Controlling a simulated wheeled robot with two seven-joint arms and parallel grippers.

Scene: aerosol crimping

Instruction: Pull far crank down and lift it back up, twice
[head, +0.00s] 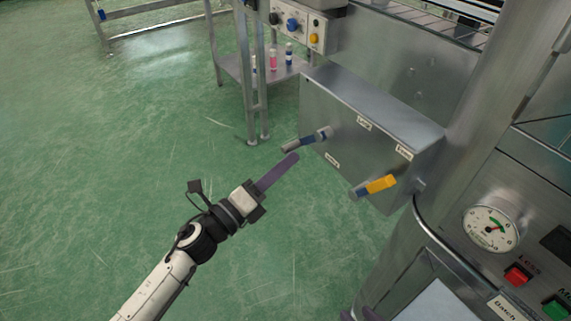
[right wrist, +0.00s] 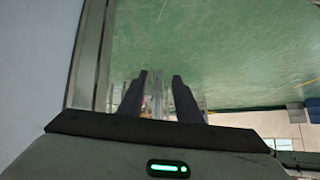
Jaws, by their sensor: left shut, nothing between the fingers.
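The far crank (head: 307,140), with a dark grey and blue handle, sticks out to the left from the side of a steel box. The near crank (head: 375,187), yellow and blue, is lower right on the same side. My left gripper (head: 295,156) is shut and empty, its purple fingers pointing at the far crank from just below its handle end. I cannot tell whether they touch it. My right gripper is at the bottom edge of the head view (head: 360,314); in the right wrist view (right wrist: 160,77) its fingers are apart with nothing held.
The steel box (head: 370,110) carries small labels. A shelf stand (head: 265,72) with several small bottles is behind it. A steel column with a pressure gauge (head: 491,229) and red and green buttons is at the right. Green floor is open at left.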

